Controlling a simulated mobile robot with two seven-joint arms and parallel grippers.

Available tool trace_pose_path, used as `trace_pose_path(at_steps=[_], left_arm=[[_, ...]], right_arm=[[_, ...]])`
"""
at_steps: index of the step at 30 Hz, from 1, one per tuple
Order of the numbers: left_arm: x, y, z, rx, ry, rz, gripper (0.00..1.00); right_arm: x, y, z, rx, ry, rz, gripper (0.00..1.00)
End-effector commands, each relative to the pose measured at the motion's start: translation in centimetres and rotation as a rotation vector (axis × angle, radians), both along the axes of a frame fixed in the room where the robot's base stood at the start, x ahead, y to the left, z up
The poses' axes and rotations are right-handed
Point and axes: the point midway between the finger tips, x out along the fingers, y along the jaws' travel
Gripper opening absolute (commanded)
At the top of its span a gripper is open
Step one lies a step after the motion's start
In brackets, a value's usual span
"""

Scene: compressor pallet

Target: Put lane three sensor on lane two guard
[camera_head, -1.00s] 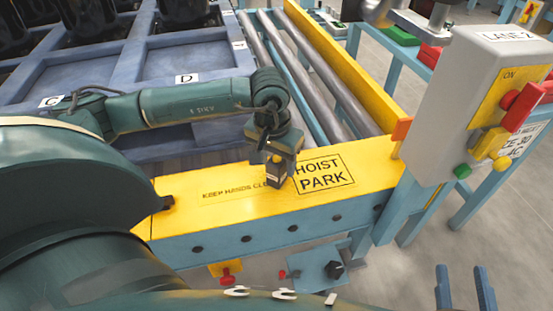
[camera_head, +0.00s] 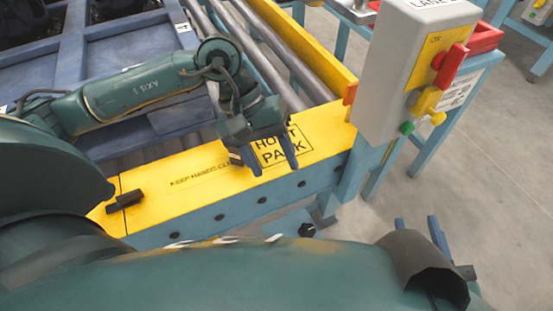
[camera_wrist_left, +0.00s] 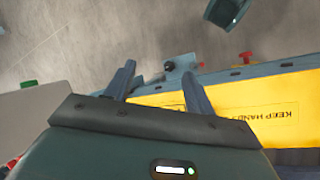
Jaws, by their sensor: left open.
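My left gripper (camera_head: 266,162) is open over the yellow guard by the HOIST PARK square. Its two blue fingers are apart, with nothing visible between them; in the left wrist view, the open left gripper (camera_wrist_left: 155,85) also looks empty. The yellow guard (camera_head: 215,197) also shows in the left wrist view (camera_wrist_left: 275,92); its KEEP HANDS text is partly hidden by my gripper in the head view. A small dark piece (camera_head: 124,201) lies at the guard's left end; I cannot tell what it is. My right gripper (camera_head: 418,228) shows two separated fingers at the lower right. I cannot identify the lane three sensor.
A grey control box (camera_head: 395,75), its label cut to LANE, stands at the guard's right end with red, yellow and green controls. Metal rollers (camera_head: 280,75) and a blue divided pallet (camera_head: 125,55) lie behind. Grey floor is open at the right.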

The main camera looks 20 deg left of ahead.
Motion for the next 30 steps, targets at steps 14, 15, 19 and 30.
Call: trace_pose_path(at_steps=[14,15,19,30], left_arm=[[-5.8,-13.6,10.9,-0.964,2.264,0.917,0.54],[-4.7,-12.6,10.5,-0.981,2.508,0.963,0.54],[-2.4,-9.1,6.8,0.751,-2.521,-0.768,0.54],[-3.1,-5.1,-1.0,0.37,-1.898,-0.296,0.54]], right_arm=[[0.0,0.0,0.1,0.001,-0.002,0.0,0.36],[0.0,0.0,0.1,0.001,-0.002,0.0,0.36],[0.0,0.0,0.1,0.001,-0.003,0.001,0.36],[0.0,0.0,0.1,0.001,-0.003,0.002,0.36]])
